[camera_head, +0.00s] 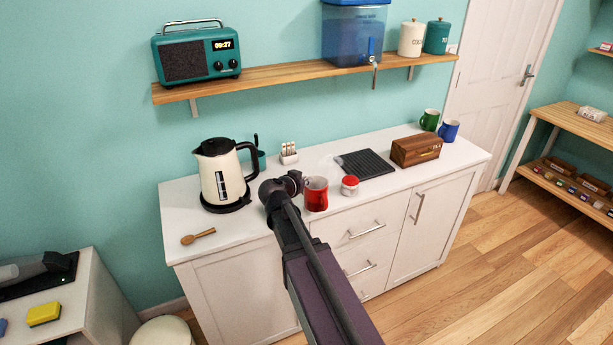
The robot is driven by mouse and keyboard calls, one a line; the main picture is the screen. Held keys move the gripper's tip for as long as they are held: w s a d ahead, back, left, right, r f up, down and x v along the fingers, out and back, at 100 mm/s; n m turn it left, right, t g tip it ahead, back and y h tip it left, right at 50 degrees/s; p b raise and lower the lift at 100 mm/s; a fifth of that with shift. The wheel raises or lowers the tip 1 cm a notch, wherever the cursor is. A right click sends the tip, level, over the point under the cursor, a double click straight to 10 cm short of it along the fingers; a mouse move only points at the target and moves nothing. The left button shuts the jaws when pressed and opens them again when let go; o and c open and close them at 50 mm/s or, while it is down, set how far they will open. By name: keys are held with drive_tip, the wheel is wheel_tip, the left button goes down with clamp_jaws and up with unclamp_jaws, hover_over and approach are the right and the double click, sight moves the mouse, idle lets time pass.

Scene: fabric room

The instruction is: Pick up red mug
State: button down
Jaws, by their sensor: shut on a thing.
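The red mug (316,195) is near the front edge of the white counter, just right of the end of my arm. It looks upright. My gripper (301,184) is at the mug's left side and shut on it. The fingers are small and partly hidden by my wrist and the mug. I cannot tell whether the mug's base touches the counter.
A small red-and-white pot (349,186) stands close right of the mug. A cream kettle (222,178) is to the left, with a wooden spoon (198,237) in front. A black mat (364,164) and a wooden box (415,150) are to the right.

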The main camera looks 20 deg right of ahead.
drive_tip(key=shift+s+a+r, duration=0.1)
drive_tip(key=shift+s+a, duration=0.2)
drive_tip(key=shift+s, duration=0.35)
drive_tip(key=shift+s+a+r, duration=0.1)
drive_tip(key=shift+s+a, duration=0.2)
drive_tip(key=shift+s, duration=0.35)
